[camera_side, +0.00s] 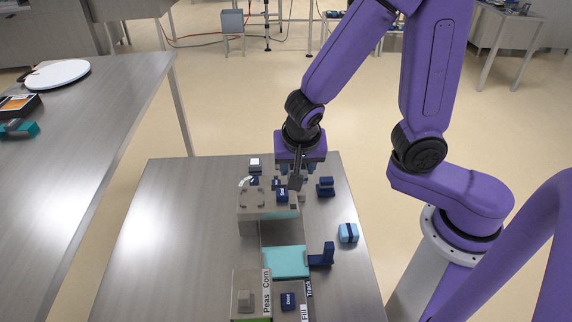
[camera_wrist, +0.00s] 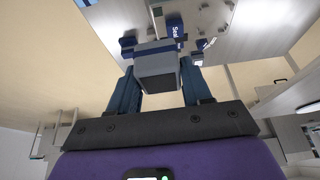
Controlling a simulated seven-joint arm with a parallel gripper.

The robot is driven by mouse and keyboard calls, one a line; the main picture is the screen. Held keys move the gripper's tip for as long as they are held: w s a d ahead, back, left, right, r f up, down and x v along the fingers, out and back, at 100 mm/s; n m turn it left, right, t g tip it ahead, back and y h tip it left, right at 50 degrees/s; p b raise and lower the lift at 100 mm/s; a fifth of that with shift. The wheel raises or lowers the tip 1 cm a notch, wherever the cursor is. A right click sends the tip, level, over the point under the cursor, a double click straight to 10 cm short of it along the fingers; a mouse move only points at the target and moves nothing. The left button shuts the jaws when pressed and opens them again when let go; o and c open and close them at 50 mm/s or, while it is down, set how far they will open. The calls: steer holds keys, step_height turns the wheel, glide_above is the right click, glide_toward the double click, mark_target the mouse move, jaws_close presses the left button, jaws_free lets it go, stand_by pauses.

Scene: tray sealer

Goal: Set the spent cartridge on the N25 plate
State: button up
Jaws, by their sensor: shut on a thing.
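My gripper (camera_side: 296,178) hangs over the sealer at the far end of the table. In the wrist view my gripper (camera_wrist: 157,80) has its two blue fingers on either side of a grey block (camera_wrist: 157,71) with a dark face, and it is shut on it. This block may be the spent cartridge; no marking on it can be read. In the side view the arm end and fingers largely hide it. I cannot make out an N25 label, so I cannot tell which surface is that plate.
The beige sealer body (camera_side: 250,213) stands below my gripper. A teal tray (camera_side: 286,262) lies nearer the front, with a dark blue bracket (camera_side: 324,256) beside it. A light blue block (camera_side: 348,233) is at the right edge. The table's left side (camera_side: 170,235) is clear.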

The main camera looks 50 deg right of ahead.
steer(key=shift+s+d+r, duration=0.15)
steer(key=shift+s+r, duration=0.05)
steer(key=shift+s, duration=0.25)
steer(key=shift+s+d+r, duration=0.1)
steer(key=shift+s+r, duration=0.1)
steer(key=shift+s, duration=0.2)
steer(key=w+d+f+m, duration=0.1)
steer(key=w+d+f, duration=0.25)
steer(key=w, duration=0.35)
steer(key=w+d+f+m+g, duration=0.1)
steer(key=w+d+f, duration=0.25)
steer(key=w, duration=0.25)
steer(key=w+d+f+m, duration=0.1)
steer(key=w+d+f, duration=0.1)
steer(key=w+d, duration=0.35)
steer(key=w+d+f+m+h, duration=0.1)
steer(key=w+d+f, duration=0.45)
steer(key=d, duration=0.25)
steer(key=shift+s+a+f, duration=0.1)
steer(key=shift+s+f, duration=0.05)
steer(key=shift+f, duration=1.7)
steer(key=shift+s+f, duration=0.1)
steer(key=shift+f, duration=1.7)
steer(key=shift+f, duration=0.2)
